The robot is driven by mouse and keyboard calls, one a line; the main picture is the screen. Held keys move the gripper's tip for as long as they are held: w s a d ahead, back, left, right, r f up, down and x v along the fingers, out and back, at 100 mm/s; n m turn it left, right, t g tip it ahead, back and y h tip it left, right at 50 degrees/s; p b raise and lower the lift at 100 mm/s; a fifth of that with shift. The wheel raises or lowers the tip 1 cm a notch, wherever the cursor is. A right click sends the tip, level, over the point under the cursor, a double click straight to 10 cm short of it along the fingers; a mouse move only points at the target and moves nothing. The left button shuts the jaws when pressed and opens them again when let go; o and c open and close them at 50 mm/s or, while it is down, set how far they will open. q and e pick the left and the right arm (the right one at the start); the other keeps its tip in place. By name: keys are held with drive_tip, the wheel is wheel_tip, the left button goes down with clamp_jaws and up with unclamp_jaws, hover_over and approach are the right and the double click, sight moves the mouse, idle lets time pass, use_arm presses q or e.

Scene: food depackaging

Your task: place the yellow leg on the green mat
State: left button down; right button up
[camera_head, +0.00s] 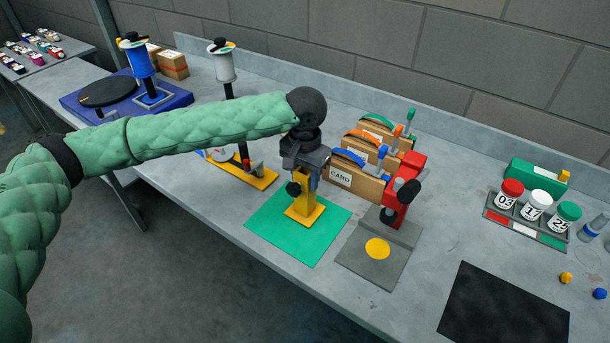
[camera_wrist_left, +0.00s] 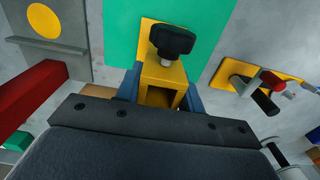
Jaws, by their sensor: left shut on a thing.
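The yellow leg (camera_head: 304,205) is an upright yellow post with a flat foot and a black knob on its side. It stands over the green mat (camera_head: 325,243), with its foot within the mat's back part; I cannot tell if it touches the mat. My left gripper (camera_head: 306,172) points down and is shut on the leg's upper part. In the left wrist view the leg (camera_wrist_left: 160,85) sits between the blue fingers, its black knob facing the camera and the green mat (camera_wrist_left: 118,40) behind it. My right gripper is not in view.
Right of the mat stands a red clamp (camera_head: 405,190) on a grey plate (camera_head: 372,265) with a yellow disc. Card boxes (camera_head: 350,178) are close behind the gripper. A yellow-based stand (camera_head: 262,178) is at the left. A black mat (camera_head: 503,308) lies front right.

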use_arm(q)
drive_tip(key=c, duration=0.9)
unclamp_jaws()
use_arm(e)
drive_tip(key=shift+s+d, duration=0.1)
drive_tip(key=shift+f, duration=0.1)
use_arm(q)
drive_tip(key=shift+r, duration=0.25)
drive_tip(key=shift+r+b, duration=0.8)
drive_tip(key=shift+r, duration=0.15)
drive_tip(key=shift+r+b, duration=1.55)
drive_tip(key=shift+r, duration=3.35)
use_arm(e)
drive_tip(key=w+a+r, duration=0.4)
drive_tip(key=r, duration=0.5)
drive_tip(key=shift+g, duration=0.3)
use_arm(q)
drive_tip(key=shift+f, duration=0.1)
